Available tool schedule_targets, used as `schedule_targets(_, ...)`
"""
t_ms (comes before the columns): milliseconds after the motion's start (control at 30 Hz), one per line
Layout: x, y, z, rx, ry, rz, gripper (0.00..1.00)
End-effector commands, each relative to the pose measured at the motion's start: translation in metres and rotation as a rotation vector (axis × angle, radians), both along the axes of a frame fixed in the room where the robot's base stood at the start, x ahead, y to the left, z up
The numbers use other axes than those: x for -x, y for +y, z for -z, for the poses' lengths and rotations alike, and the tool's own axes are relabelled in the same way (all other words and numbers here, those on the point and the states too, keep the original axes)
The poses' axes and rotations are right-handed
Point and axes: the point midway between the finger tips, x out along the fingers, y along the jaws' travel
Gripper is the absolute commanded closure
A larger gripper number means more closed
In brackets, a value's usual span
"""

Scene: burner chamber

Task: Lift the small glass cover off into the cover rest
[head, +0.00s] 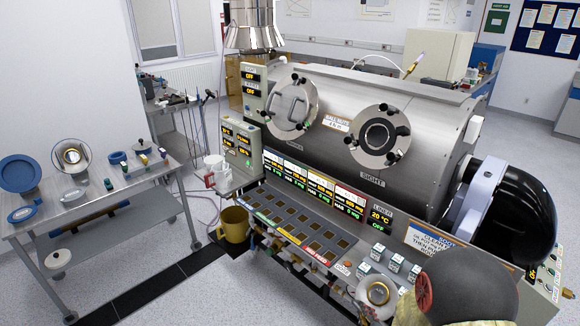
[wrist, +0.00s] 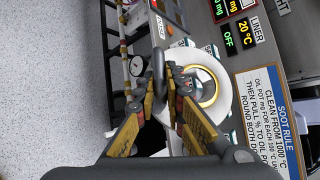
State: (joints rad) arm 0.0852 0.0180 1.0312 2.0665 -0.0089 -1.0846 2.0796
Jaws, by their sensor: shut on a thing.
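My gripper (wrist: 161,78) is shut in the wrist view, its yellow fingers meeting at a small grey part between the tips. Just right of the tips is a round white piece (wrist: 222,78) with a gold inner ring and a clear or shiny middle, perhaps the small glass cover. The right finger overlaps its edge. I cannot tell whether the grey part belongs to it. The white piece also shows in the head view (head: 370,306), low at the front of the panel. My arm hides much of the area to its right. I cannot identify the cover rest for certain.
A mustard bucket (head: 234,224) stands beside the steel chamber (head: 350,100). Small labelled boxes (head: 394,262) sit on the panel near the white piece.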

Motion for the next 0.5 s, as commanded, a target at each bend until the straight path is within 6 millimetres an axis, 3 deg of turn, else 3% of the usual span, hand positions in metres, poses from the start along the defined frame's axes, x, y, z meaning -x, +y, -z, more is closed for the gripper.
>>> schedule_targets(100, -0.002, 0.025, -0.003, 0.0, -0.008, -0.043, 1.0)
schedule_targets(200, -0.002, 0.037, -0.004, 0.001, -0.01, -0.068, 1.0)
schedule_targets(500, -0.003, 0.042, -0.005, 0.001, -0.012, -0.077, 1.0)
